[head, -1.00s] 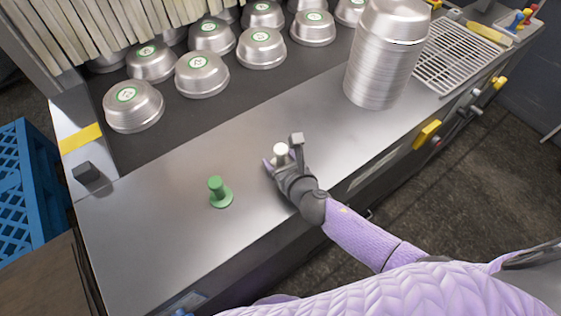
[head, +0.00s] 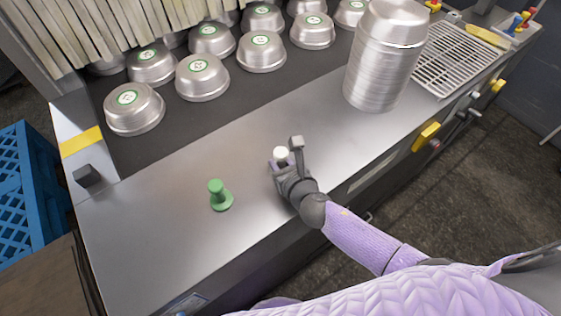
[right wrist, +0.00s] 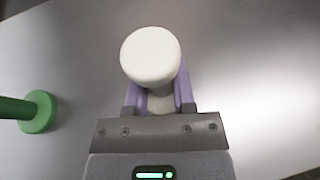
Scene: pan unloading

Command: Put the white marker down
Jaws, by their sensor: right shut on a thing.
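The white marker (head: 281,153) has a round white top and is between the fingers of my right gripper (head: 283,163), over the steel counter (head: 150,220). In the right wrist view the marker (right wrist: 151,56) stands between the two purple fingers of the gripper (right wrist: 160,98), which are shut on it. Its lower part is mostly hidden, and I cannot tell whether its base touches the counter. A green marker (head: 219,195) stands upright on the counter to the left; it also shows at the left of the right wrist view (right wrist: 38,111). My left gripper is out of view.
Several upturned metal pans (head: 202,77) with green labels rest on the dark belt behind. A tall stack of pans (head: 381,60) stands at the back right, beside a wire rack (head: 455,62). A blue crate (head: 25,190) is at the far left. The counter around the green marker is clear.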

